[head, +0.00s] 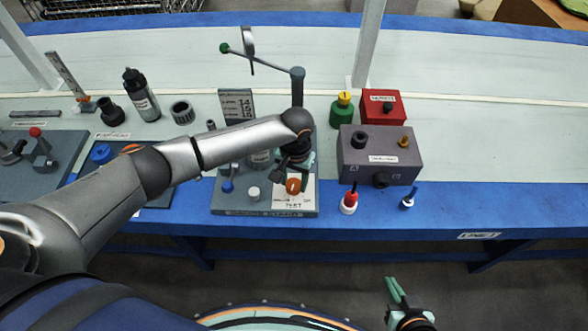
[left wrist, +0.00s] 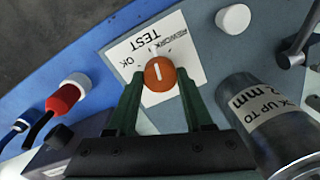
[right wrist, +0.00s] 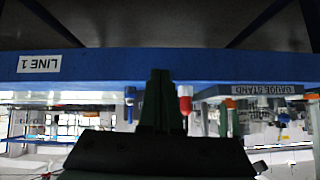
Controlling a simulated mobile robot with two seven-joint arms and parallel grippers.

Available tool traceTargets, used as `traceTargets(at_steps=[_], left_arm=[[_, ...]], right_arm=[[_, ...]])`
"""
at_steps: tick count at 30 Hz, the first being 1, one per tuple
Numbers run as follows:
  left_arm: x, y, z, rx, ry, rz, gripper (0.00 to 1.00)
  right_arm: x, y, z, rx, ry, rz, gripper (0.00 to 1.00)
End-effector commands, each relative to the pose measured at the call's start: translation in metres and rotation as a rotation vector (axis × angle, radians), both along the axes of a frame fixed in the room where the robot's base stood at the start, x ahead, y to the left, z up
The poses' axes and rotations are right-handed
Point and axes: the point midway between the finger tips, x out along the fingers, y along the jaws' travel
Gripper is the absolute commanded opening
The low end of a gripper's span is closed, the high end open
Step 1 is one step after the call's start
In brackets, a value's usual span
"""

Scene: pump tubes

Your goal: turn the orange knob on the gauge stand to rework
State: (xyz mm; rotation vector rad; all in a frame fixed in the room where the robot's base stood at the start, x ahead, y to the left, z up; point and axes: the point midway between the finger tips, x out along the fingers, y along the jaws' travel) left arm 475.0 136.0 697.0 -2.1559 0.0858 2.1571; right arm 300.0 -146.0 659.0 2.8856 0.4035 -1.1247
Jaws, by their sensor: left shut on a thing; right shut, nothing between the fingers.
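The orange knob (head: 293,186) sits on a white label plate at the front right of the gauge stand (head: 232,209). In the left wrist view the knob (left wrist: 160,73) shows a white line running roughly up and down the picture, towards the word TEST. OK is printed to its left, REWORK to its upper right. My left gripper (left wrist: 160,85) is shut on the knob, one finger on each side. In the head view my left arm comes over the stand from above. My right gripper (head: 396,288) is shut and empty, off the table's front edge; its fingers (right wrist: 160,95) are together.
A grey box (head: 370,165), a red-and-white piece (head: 349,199) and a blue piece (head: 408,200) stand to the right. A tall arm (head: 297,90) rises behind.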

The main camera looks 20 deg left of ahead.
Motion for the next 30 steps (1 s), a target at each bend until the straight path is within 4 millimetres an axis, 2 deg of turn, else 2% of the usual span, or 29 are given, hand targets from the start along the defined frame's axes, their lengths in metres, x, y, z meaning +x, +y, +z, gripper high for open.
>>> traceTargets(at_steps=[1, 9, 16, 30], left_arm=[[-0.001, 0.000, 0.006, 0.000, 0.003, -0.019, 0.00], [-0.001, 0.000, 0.003, 0.001, 0.002, -0.163, 0.00], [-0.001, 0.000, 0.003, -0.001, 0.001, -0.370, 0.00], [0.000, 0.000, 0.001, 0.000, 0.000, -0.679, 0.00]], right_arm=[[-0.003, -0.003, 0.008, -0.004, 0.004, -0.006, 0.00], [-0.004, -0.014, 0.023, -0.015, -0.013, -0.026, 0.00], [-0.016, -0.025, 0.024, -0.029, 0.006, -0.047, 0.00], [-0.014, -0.023, 0.039, -0.025, 0.003, -0.045, 0.00]])
